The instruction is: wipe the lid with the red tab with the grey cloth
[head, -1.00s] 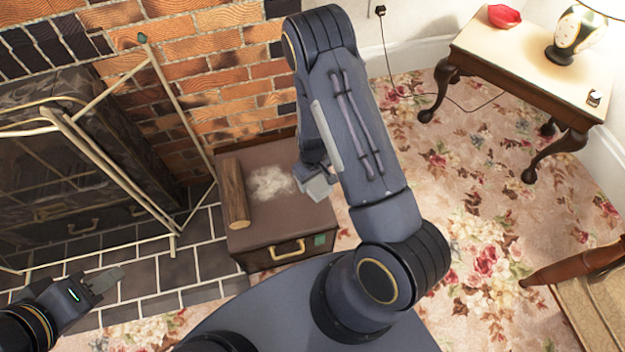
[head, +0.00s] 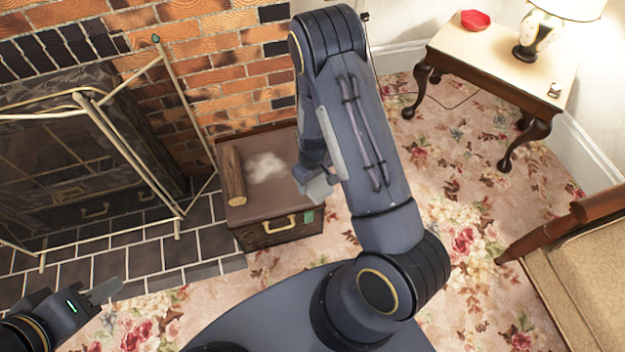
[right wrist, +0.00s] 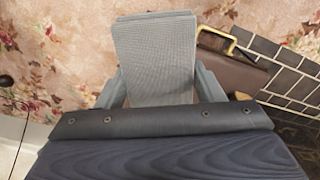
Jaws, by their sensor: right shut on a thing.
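A brown box (head: 268,232) with a flat lid (head: 247,209) stands by the brick wall. The tab at its front right (head: 307,216) looks green; I see no red tab. A pale dusty patch (head: 265,167) lies on the lid. My right gripper (head: 316,186) is beside the lid's right side, partly hidden by my arm. It is shut on the grey cloth (right wrist: 155,50), which shows flat between the fingers in the right wrist view. Whether the cloth touches the lid is unclear. My left gripper (head: 103,291) is at the lower left, away from the box; its finger gap is unclear.
A log (head: 233,176) lies on the lid's left side, next to the patch. A brass fireplace screen (head: 150,160) stands left of the box on dark hearth tiles. A side table (head: 500,62) with a red bowl (head: 475,20) and lamp (head: 538,35) is at right, a chair (head: 565,255) nearer.

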